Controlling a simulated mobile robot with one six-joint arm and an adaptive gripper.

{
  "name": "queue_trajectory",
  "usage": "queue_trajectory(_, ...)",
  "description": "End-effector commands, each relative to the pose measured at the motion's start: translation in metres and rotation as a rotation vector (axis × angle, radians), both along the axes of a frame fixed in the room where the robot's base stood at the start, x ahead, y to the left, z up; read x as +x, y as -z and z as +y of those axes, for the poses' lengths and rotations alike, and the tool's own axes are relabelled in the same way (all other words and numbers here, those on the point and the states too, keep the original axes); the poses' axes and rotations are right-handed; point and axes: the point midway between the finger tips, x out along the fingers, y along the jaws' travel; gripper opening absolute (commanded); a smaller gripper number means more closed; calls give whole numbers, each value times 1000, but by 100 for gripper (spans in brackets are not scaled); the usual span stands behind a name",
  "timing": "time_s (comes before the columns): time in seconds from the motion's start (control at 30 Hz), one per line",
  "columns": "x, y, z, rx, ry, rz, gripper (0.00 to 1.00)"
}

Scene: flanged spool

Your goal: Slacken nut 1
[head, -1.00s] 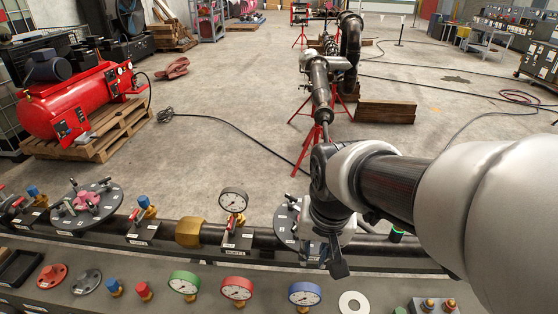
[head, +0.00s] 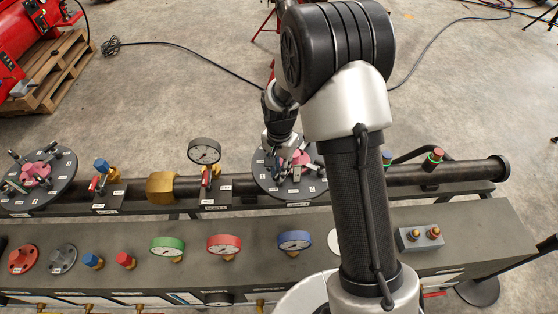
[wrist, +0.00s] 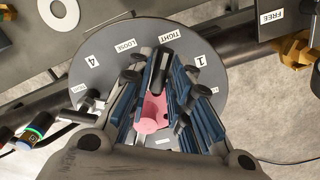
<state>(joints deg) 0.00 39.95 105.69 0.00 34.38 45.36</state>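The dark round flange disc (wrist: 98,62) fills the middle of the wrist view, with white tags reading 1, 4, TIGHT and LOOSE. It also shows in the head view (head: 309,193), on the pipe under my gripper. My gripper (wrist: 158,68) reaches over the disc, its blue-padded fingers apart. A dark bar-shaped nut handle (wrist: 160,62) stands between the fingertips, by the TIGHT tag and left of tag 1; I cannot tell whether they touch it. A pink hub (wrist: 153,112) shows below it. In the head view my gripper (head: 273,152) is partly hidden by my arm.
A gauge (head: 204,151) and a brass fitting (head: 161,187) sit on the pipe to the left. A second flange disc (head: 58,190) is at far left. The front bench (head: 120,235) holds gauges, coloured fittings and a white ring (wrist: 58,12).

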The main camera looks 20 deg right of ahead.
Motion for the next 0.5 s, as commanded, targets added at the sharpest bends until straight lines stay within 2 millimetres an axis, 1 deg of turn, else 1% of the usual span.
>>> queue_trajectory(0.03, 0, 23, 0, 0, 0, 1, 19)
queue_trajectory(0.1, -1, 42, 0, 0, -1, 1, 19)
queue_trajectory(0.13, 0, 42, 0, 0, -26, 1, 19)
queue_trajectory(0.2, 0, 33, 0, -1, -149, -1, 19)
queue_trajectory(0.5, 0, 31, 0, -1, -634, -1, 19)
